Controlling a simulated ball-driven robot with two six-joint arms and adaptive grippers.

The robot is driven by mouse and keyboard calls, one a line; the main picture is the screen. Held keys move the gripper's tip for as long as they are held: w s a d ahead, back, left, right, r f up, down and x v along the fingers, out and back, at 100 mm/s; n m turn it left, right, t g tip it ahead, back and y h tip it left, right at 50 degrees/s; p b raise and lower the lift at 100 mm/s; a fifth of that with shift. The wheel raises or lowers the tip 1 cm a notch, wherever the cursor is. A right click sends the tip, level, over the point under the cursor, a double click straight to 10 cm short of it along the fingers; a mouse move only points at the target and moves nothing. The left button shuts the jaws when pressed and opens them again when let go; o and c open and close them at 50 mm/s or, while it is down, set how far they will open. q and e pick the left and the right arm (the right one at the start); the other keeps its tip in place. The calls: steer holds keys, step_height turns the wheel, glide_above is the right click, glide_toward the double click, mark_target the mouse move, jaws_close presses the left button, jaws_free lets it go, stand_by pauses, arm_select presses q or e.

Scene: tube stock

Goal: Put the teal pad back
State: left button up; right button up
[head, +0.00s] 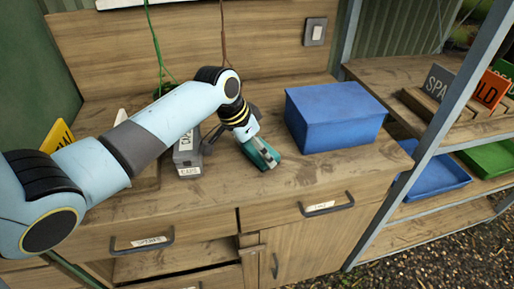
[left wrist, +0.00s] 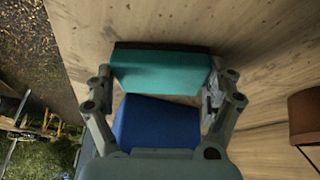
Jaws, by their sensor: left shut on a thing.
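The teal pad (head: 263,152) is a small teal block with a dark edge. My left gripper (head: 258,146) is shut on it, low over the worktop (head: 225,190), in front of and left of the blue box (head: 335,115). I cannot tell whether the pad touches the wood. In the left wrist view the pad (left wrist: 160,72) spans the space between the fingertips. A blue shape (left wrist: 155,125) shows between the fingers in that view; I cannot tell what it is. My right gripper is not in view.
A grey labelled holder (head: 188,152) stands left of the gripper. Wires hang in front of the back board. A drawer (head: 175,262) below is partly open. A shelf at right carries signs (head: 490,88), a blue tray (head: 432,180) and a green tray (head: 490,158). The worktop's front right is clear.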

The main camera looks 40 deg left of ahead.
arm_select(q)
steer(key=o, duration=1)
steer(key=shift+o, duration=0.2)
steer(key=v, duration=1.2)
